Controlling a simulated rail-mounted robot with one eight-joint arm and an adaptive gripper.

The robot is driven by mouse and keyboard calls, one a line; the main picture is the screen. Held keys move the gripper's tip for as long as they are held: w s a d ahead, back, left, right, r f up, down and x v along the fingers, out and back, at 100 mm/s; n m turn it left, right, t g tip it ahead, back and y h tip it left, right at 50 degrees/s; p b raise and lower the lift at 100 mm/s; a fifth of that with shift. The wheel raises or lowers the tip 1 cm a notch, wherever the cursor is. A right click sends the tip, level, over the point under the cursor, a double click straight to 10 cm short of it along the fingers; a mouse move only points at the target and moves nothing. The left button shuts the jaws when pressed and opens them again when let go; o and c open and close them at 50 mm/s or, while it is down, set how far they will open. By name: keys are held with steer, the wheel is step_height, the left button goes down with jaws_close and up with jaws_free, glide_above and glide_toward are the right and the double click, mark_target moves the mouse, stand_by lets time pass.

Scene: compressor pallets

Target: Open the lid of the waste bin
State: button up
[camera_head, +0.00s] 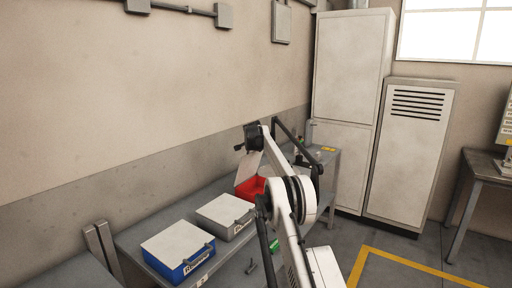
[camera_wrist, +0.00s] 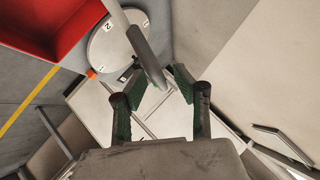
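Three bins stand in a row on the workbench: a blue bin (camera_head: 180,250) and a grey bin (camera_head: 226,215), both with light lids down, and a red bin (camera_head: 250,188). I cannot tell from the labels which is the waste bin. A light lid (camera_head: 250,164) stands raised over the red bin. My gripper (camera_head: 242,147) is above the raised lid, at its upper edge. In the wrist view my gripper (camera_wrist: 158,82) is open, its green-padded fingers apart. A curved grey bar (camera_wrist: 148,60) reaches between the fingertips; contact is unclear. The red bin (camera_wrist: 50,30) is at upper left.
A round grey disc (camera_wrist: 118,42) with number labels lies beside the red bin in the wrist view. The workbench (camera_head: 135,236) stands along the wall. Tall cabinets (camera_head: 350,70) stand behind. A yellow floor line (camera_head: 400,262) and open floor lie at right.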

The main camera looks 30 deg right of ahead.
steer(key=shift+s+a+r, duration=0.1)
steer(key=shift+a+r, duration=0.05)
steer(key=shift+a, duration=0.1)
steer(key=shift+s+a+r, duration=0.1)
steer(key=shift+s+r, duration=0.05)
steer(key=v, duration=1.1)
steer(key=shift+s, duration=0.1)
stand_by(0.6)
steer(key=s+a+r+n+y+b, duration=0.15)
steer(key=s+a+r+n, duration=0.25)
steer(key=s+a, duration=0.9)
steer(key=s+a+r+n+y, duration=0.2)
steer(key=s+a+r+n, duration=0.15)
steer(key=s+a, duration=1)
steer(key=s+a+f+n+y, duration=0.1)
steer(key=s+a+f+n, duration=0.2)
steer(key=s, duration=0.8)
steer(key=s+a+f+n+g+y+b, duration=0.1)
steer(key=s+a+f+n, duration=0.2)
steer(key=s+a+f, duration=0.4)
steer(key=s+a+f+n+g+y, duration=0.1)
steer(key=s+a+f+n, duration=0.2)
steer(key=s, duration=1.2)
steer(key=a+f, duration=0.3)
steer(key=f, duration=0.1)
steer(key=shift+f, duration=0.4)
